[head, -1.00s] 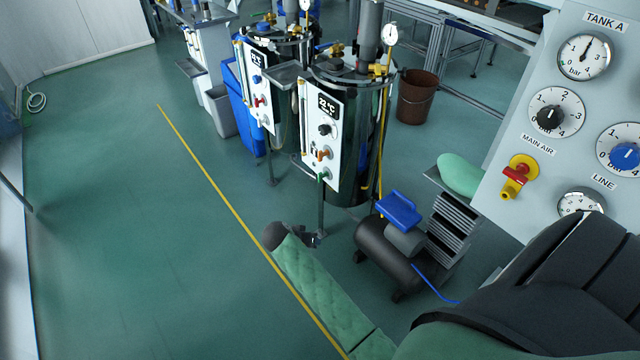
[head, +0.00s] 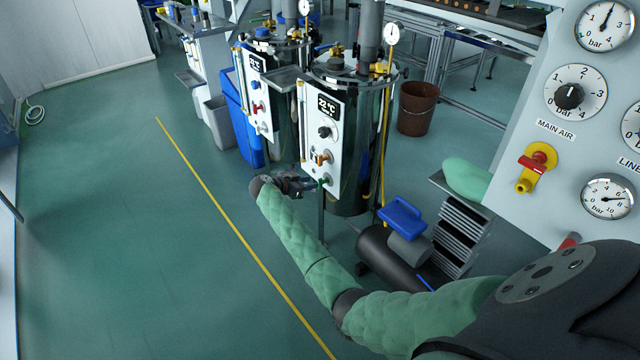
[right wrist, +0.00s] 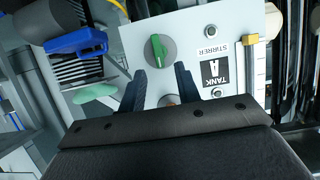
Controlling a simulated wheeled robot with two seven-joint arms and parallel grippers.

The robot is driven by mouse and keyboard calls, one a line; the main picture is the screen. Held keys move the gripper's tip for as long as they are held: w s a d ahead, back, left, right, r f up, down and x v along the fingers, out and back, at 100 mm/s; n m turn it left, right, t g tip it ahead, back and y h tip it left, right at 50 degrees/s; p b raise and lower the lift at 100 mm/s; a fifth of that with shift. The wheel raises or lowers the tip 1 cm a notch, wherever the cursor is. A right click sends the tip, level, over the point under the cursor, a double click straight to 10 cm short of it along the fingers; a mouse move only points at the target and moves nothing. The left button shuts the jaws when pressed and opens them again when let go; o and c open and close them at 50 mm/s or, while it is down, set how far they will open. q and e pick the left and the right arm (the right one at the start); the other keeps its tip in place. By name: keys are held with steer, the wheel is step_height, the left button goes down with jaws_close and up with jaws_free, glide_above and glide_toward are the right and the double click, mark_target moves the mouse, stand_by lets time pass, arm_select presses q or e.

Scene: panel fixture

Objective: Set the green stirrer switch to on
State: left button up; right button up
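The green stirrer switch (right wrist: 158,50) is a round knob with a raised ridge on a pale panel (right wrist: 195,25). Its ridge stands nearly vertical in the right wrist view. In the head view the switch (head: 323,182) is small, low on the near tank's white panel, partly hidden by my right gripper (head: 304,185). In the right wrist view my right gripper (right wrist: 159,84) is open, with its two dark fingers apart and the space between them empty. The fingertips appear just below the switch on either side; contact cannot be told. My left gripper is not in view.
The near tank's panel also carries an orange-handled valve (head: 321,158), a black knob (head: 325,132) and a temperature display (head: 328,105). A blue-topped compressor (head: 402,215) stands right of my forearm. A brown bucket (head: 417,108) is behind. Floor at left is clear.

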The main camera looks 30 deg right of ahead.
mark_target(320, 188)
steer(key=shift+x, duration=3.05)
steer(key=shift+c, duration=0.4)
steer(key=shift+f, duration=0.1)
jaws_close()
